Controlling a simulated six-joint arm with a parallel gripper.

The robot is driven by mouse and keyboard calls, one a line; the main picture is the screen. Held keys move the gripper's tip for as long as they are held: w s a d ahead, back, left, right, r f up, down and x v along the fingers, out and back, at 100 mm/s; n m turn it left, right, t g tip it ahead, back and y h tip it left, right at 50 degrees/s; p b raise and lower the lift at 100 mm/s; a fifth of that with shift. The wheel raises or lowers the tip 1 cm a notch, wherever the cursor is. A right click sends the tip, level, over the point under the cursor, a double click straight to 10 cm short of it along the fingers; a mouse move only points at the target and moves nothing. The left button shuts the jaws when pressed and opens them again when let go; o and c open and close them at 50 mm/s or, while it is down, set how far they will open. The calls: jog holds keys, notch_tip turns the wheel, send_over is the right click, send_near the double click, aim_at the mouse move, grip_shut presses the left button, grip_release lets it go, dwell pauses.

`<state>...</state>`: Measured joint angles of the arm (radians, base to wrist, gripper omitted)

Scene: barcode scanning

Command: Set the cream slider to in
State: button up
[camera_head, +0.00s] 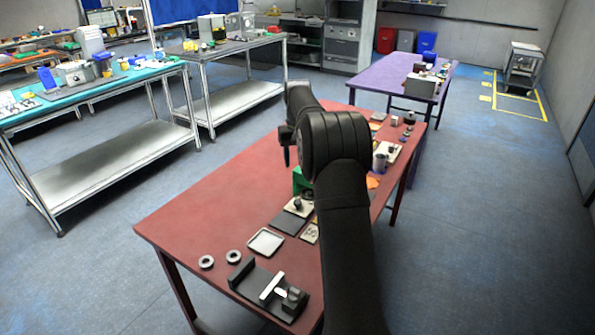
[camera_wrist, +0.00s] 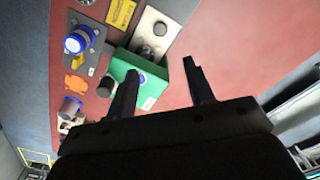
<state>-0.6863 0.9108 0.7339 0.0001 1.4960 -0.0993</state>
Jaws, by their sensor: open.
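In the head view the cream slider (camera_head: 297,207) lies on the red table in front of the green housing (camera_head: 301,181), which my arm partly hides. My gripper (camera_wrist: 162,69) is open and empty. In the wrist view its fingers appear across the green housing, one over it and one to its right; I cannot tell the height gap. In the head view my gripper (camera_head: 287,152) hangs above the table.
A pale tray (camera_head: 265,242), two rings and a black fixture (camera_head: 270,290) lie near the table's front. The table's left side is clear.

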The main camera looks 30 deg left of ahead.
jog(key=shift+r, duration=0.5)
jog(key=shift+w, duration=0.1)
jog(key=w+r+n+t+y, duration=0.2)
jog(key=w+t+y, duration=0.3)
jog(key=w+t, duration=0.5)
jog(key=d+f+n+y, duration=0.1)
jog(key=d+f+y, duration=0.2)
jog(key=d, duration=0.2)
jog(key=n+g+y, duration=0.1)
jog(key=g+y, duration=0.4)
send_near(298, 202)
jog(key=shift+n, duration=0.3)
jog(key=x, duration=0.9)
